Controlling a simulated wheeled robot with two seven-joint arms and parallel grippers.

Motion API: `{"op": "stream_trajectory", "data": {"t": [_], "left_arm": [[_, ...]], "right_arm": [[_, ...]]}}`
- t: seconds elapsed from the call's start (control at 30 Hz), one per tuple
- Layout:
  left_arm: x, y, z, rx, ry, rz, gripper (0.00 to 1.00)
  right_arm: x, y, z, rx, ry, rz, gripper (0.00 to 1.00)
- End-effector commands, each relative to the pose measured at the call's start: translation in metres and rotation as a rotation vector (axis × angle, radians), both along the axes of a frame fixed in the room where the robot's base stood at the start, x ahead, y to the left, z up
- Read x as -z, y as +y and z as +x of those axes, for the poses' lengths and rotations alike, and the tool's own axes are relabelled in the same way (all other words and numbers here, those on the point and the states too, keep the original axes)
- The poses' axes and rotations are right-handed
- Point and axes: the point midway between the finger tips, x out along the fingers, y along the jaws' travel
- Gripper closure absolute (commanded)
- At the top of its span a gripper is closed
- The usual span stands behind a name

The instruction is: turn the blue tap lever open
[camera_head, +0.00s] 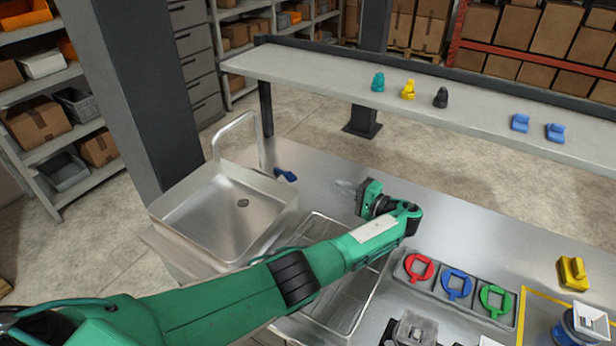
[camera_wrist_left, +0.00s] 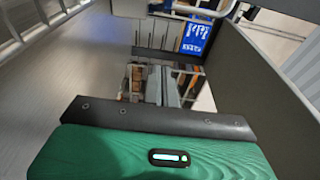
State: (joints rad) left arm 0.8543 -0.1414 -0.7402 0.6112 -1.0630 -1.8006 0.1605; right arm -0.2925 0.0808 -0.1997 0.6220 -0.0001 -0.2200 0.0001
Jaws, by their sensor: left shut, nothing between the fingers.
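The blue tap lever (camera_head: 286,174) sits at the back right of the metal sink (camera_head: 222,212), beside the tall bent spout (camera_head: 214,143). My left arm reaches across the counter from the lower left. My left gripper (camera_head: 346,187) is shut and empty, to the right of the lever and clearly apart from it, with its fingers pointing left towards it. In the left wrist view the gripper's green housing (camera_wrist_left: 160,155) fills the bottom. I cannot make out the lever there for certain. My right gripper is not in view.
A wire rack (camera_head: 345,318) lies under my left arm. A tray with red (camera_head: 419,268), blue (camera_head: 457,284) and green (camera_head: 495,300) rings lies to the right. A raised shelf (camera_head: 300,72) with small coloured objects runs behind. The counter between lever and gripper looks clear.

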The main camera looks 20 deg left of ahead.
Motion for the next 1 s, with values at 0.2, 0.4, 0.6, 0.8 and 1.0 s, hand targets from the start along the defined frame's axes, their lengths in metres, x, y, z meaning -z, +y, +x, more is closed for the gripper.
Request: {"op": "stream_trajectory", "data": {"t": [0.2, 0.4, 0.6, 0.8, 1.0], "left_arm": [[-0.003, 0.014, 0.004, -0.009, -0.025, -0.004, 1.00], [-0.006, 0.051, 0.015, -0.010, -0.021, -0.002, 1.00], [-0.004, 0.094, 0.028, -0.009, -0.021, -0.003, 1.00], [-0.006, 0.105, 0.016, -0.006, -0.021, -0.005, 1.00], [-0.004, 0.113, 0.003, -0.006, -0.022, -0.004, 1.00]], "right_arm": [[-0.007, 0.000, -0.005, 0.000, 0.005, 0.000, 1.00], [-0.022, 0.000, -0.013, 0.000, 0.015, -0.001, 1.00], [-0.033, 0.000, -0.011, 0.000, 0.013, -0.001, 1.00], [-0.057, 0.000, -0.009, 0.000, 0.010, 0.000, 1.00], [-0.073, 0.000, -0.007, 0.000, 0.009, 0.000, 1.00]]}}
